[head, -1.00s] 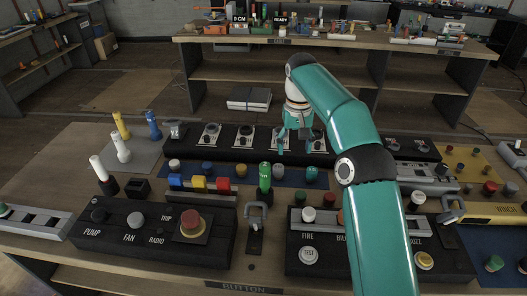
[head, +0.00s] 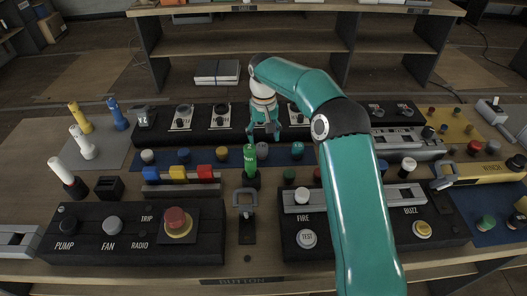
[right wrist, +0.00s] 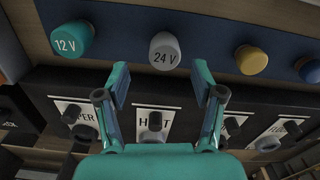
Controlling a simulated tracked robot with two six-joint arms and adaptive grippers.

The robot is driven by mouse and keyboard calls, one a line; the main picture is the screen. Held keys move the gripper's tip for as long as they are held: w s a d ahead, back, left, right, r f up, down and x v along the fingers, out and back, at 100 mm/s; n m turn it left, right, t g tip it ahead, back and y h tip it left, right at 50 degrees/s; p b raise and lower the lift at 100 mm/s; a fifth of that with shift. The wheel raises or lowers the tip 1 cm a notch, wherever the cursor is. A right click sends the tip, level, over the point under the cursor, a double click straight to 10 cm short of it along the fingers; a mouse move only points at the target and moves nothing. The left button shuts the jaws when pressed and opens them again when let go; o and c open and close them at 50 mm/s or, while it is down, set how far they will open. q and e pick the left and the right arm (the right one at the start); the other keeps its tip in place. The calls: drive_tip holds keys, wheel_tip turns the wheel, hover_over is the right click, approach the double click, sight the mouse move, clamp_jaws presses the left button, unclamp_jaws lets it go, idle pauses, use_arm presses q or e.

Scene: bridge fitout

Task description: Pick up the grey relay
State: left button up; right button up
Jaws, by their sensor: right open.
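The grey relay (right wrist: 165,50), a round cap marked "24 V", stands on the blue strip in the right wrist view. In the head view the grey relay (head: 263,150) shows partly behind the green handle (head: 250,160). My right gripper (right wrist: 161,90) is open and empty. In the wrist view its two fingers point toward the relay, with the relay beyond the fingertips and apart from them. In the head view my right gripper (head: 263,130) hangs just behind the relay, over the switch panel side. My left gripper is not in view.
A teal "12 V" relay (right wrist: 72,40) stands on one side of the grey one, a yellow relay (right wrist: 251,60) on the other. Labelled switches (right wrist: 155,122) stand on the black panel under the gripper. The red button (head: 177,222) and clamp-like lever (head: 245,200) are nearer the front edge.

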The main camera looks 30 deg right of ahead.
sight(262, 146)
drive_tip(key=shift+a+f+p, duration=0.15)
drive_tip(key=shift+f+p, duration=0.05)
drive_tip(key=shift+f, duration=1.35)
drive_tip(key=shift+a+f+p, duration=0.1)
drive_tip(key=shift+f+p, duration=0.1)
drive_tip(key=shift+f, duration=1.3)
drive_tip(key=c, duration=1.2)
drive_tip(key=shift+c, duration=0.2)
drive_tip(key=shift+r, duration=0.2)
wheel_tip(262, 146, up, 8)
drive_tip(key=shift+w+r, duration=0.15)
wheel_tip(262, 146, up, 12)
drive_tip(key=p, duration=0.2)
drive_tip(key=shift+f+p, duration=0.25)
drive_tip(key=shift+p, duration=0.15)
